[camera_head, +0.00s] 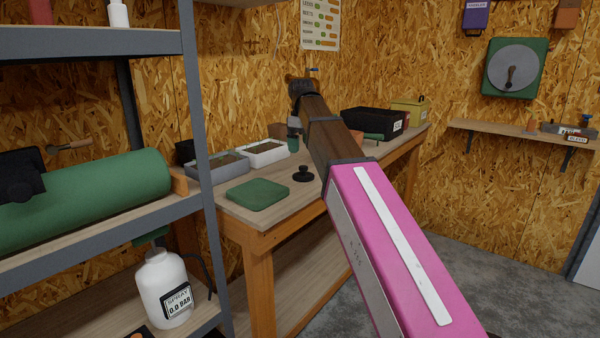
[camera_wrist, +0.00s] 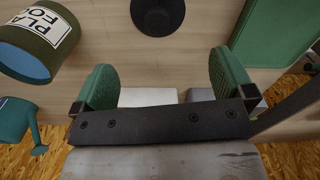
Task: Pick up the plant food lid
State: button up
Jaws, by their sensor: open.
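The black round lid with a knob (camera_head: 303,174) lies on the bench, knob up. In the wrist view the lid (camera_wrist: 158,14) is at the top middle, beyond my fingertips and partly cut off by the frame edge. My gripper (camera_wrist: 162,72) is open, its two green pads wide apart with nothing between them. The lid is not touched by either pad. The plant food can (camera_wrist: 52,30) is at the upper left of the wrist view, its top uncovered and blue inside. My gripper is hard to make out in the head view, and the can is not clearly seen there.
A green mat (camera_head: 257,194) lies left of the lid. Grey (camera_head: 218,172) and white (camera_head: 262,158) trays stand behind. A green watering can (camera_wrist: 18,120) is at left in the wrist view. A black box (camera_head: 374,121) stands farther along the bench. A shelf post (camera_head: 205,150) rises at left.

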aim_at(302, 166)
notch_tip(302, 166, down, 11)
jog(key=shift+d+r, duration=0.1)
jog(key=shift+r, duration=0.1)
jog(key=c, duration=0.8)
